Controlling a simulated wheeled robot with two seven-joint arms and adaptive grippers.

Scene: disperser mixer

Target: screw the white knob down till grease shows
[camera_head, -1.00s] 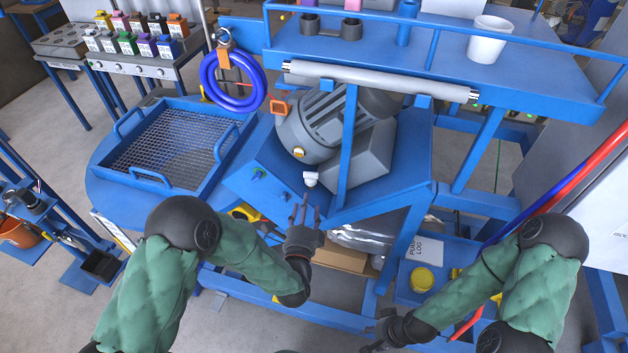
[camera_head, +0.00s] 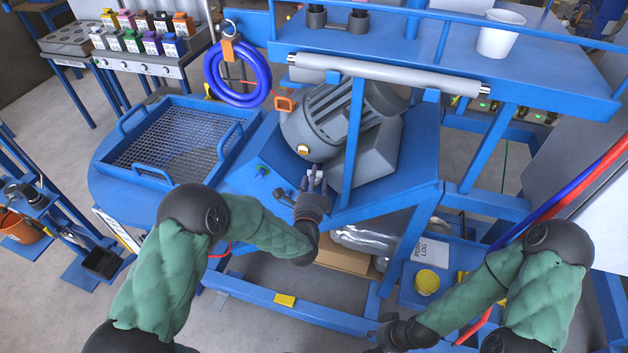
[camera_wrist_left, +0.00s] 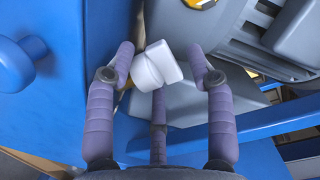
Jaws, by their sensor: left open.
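The white knob (camera_wrist_left: 156,66) sits on the blue machine frame below the grey motor (camera_head: 338,115). In the left wrist view it stands between the fingertips of my left gripper (camera_wrist_left: 161,62), with a gap visible on the right. My left gripper also shows in the head view (camera_head: 314,176), where its fingers largely cover the knob. It is open around the knob. No grease is visible. My right gripper (camera_head: 374,349) is low at the bottom edge of the head view, away from the knob, and its fingers are too unclear to read.
A blue upright post (camera_head: 351,145) stands just right of the knob. A blue round knob (camera_wrist_left: 22,62) is on the left in the wrist view. A mesh tray (camera_head: 175,145) lies to the left. A grey roller (camera_head: 390,76) runs above the motor.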

